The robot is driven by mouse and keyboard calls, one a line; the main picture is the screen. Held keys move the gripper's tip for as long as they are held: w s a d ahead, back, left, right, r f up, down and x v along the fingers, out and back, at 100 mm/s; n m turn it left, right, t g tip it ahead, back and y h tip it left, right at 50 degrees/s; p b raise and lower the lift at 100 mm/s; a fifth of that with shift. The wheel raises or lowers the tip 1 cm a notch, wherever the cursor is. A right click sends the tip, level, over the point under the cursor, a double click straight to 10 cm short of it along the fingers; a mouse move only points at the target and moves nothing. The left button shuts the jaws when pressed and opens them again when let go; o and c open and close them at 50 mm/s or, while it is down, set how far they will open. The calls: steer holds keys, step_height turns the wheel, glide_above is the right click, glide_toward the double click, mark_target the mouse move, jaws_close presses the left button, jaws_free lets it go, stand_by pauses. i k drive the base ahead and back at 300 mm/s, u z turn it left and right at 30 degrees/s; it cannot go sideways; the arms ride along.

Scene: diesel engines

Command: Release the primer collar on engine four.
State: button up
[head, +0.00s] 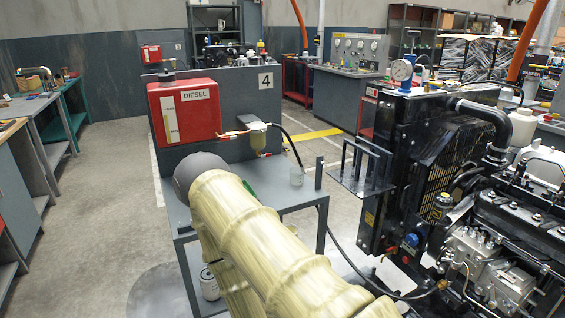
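A sign with the number 4 (265,81) is on the grey panel behind a red tank marked DIESEL (187,109). A small filter bowl (258,138) with brass fittings hangs to the right of the tank, and a black hose runs from there towards the black engine (515,225) at the right. I cannot make out which part is the primer collar. A small part with blue and red (410,241) shows low on the engine's left side. My pale-sleeved arm reaches up from the bottom centre to a dark rounded joint. My gripper is not visible.
A grey metal stand (293,198) under the tank holds a clear jar (296,176). A white canister (208,284) stands low beneath it. A black bracket (361,168) juts left from the engine. Workbenches (60,125) line the left; open floor (105,210) lies between.

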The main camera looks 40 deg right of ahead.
mark_target(454, 262)
steer(key=z, duration=2.3)
steer(key=k, duration=0.65)
steer(key=z, duration=0.95)
steer(key=i, duration=0.75)
steer(key=u, duration=0.55)
